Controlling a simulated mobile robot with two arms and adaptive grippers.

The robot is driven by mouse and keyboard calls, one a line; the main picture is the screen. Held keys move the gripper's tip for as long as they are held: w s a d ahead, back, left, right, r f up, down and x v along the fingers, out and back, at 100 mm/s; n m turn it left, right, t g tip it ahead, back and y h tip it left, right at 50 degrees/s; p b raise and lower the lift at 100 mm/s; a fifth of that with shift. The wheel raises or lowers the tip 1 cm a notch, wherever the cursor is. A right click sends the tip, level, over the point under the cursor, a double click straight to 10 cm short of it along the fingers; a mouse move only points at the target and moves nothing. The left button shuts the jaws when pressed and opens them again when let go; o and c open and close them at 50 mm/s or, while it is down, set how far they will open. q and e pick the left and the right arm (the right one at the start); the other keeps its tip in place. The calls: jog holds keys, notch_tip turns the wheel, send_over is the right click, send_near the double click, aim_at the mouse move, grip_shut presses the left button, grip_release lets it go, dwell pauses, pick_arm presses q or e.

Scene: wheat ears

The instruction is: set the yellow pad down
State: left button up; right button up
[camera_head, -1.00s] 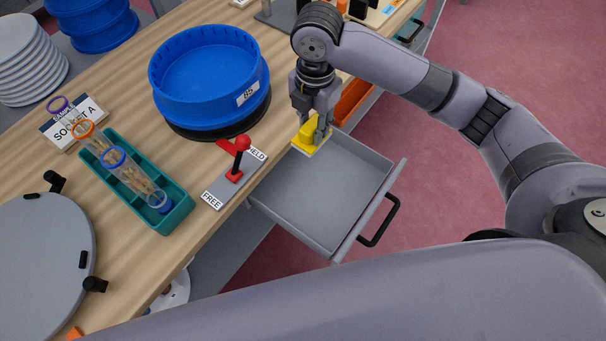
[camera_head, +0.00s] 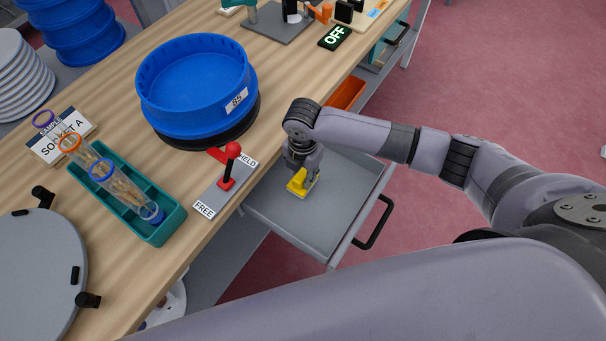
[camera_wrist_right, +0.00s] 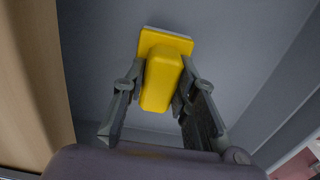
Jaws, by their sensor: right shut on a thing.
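The yellow pad (camera_head: 300,184) is a block with a raised handle on a flat base. It is inside the open grey drawer (camera_head: 330,239), near the drawer's table side. My right gripper (camera_head: 303,172) points down over it and is shut on its handle. In the right wrist view the yellow pad (camera_wrist_right: 162,78) sits between the two fingers (camera_wrist_right: 160,100), its wider base beyond the fingertips over the grey drawer floor. I cannot tell if the base touches the floor. My left gripper is not in view.
The drawer hangs out from the wooden table, its black handle (camera_head: 375,224) at the right. On the table are a blue sieve (camera_head: 195,112), a red lever (camera_head: 230,165), a teal tray (camera_head: 169,226) of tubes and a grey disc (camera_head: 38,275). An orange bin (camera_head: 346,94) is behind the drawer.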

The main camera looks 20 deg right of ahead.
aim_at(303, 173)
jog(key=shift+f, duration=0.6)
jog(key=shift+f, duration=0.2)
jog(key=o, duration=1)
notch_tip(303, 173, up, 12)
jog(key=shift+r, duration=0.25)
jog(key=shift+f, duration=0.1)
